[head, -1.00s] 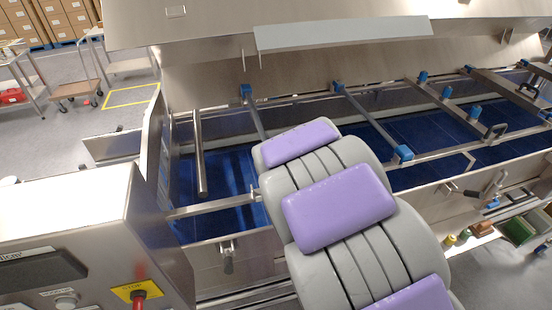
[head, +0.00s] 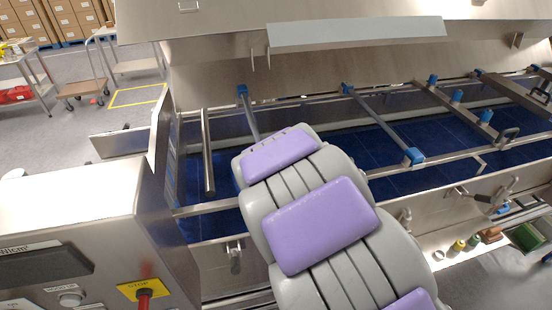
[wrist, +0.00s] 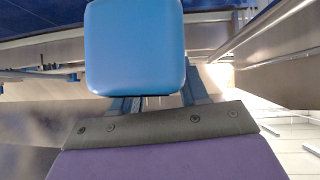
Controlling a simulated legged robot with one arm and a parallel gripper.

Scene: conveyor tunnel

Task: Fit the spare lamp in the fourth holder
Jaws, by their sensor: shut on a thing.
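My gripper (wrist: 160,100) shows in the wrist view, with blue-grey finger parts beyond a dark bolted plate. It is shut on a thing. A smooth blue rounded block (wrist: 137,45) covers the fingertips; I cannot tell whether it is the held thing or part of the gripper. In the head view my padded arm hides the gripper. The open tunnel bed holds several crossbars, some with blue end blocks, such as one at the middle (head: 414,156) and one at the back (head: 347,88). I cannot make out for certain which is the spare lamp or the fourth holder.
A raised steel hood (head: 215,55) spans the back of the tunnel. A shelf with small jars (head: 458,246) is at the lower right. Clear floor and a cart (head: 80,88) lie left.

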